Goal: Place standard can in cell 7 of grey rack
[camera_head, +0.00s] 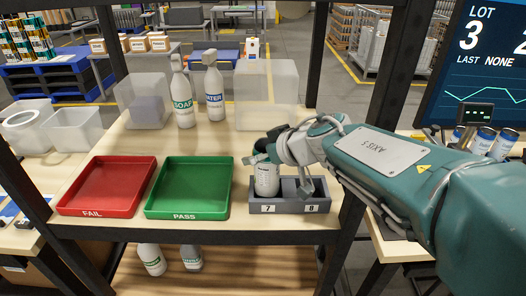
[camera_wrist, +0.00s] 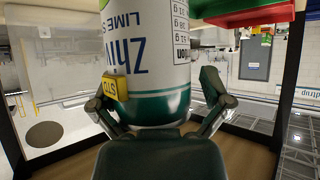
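The grey rack (camera_head: 290,208) stands at the right of the bench, with front labels 7 and 8. A white can (camera_head: 266,181) with dark print stands upright at cell 7; its lower end is hidden behind the rack's front wall. My gripper (camera_head: 279,172) is at the can with its fingers spread, one at the can's upper left and one over cell 8. In the wrist view the can (camera_wrist: 150,60), white with a green band, fills the space between my fingers (camera_wrist: 165,88).
The green PASS tray (camera_head: 190,185) and red FAIL tray (camera_head: 108,185) lie left of the rack. Two bottles, soap (camera_head: 182,95) and water (camera_head: 214,90), stand behind, beside translucent bins (camera_head: 266,85). A dark frame post rises right of the rack. Several cans (camera_head: 484,140) stand on the right table.

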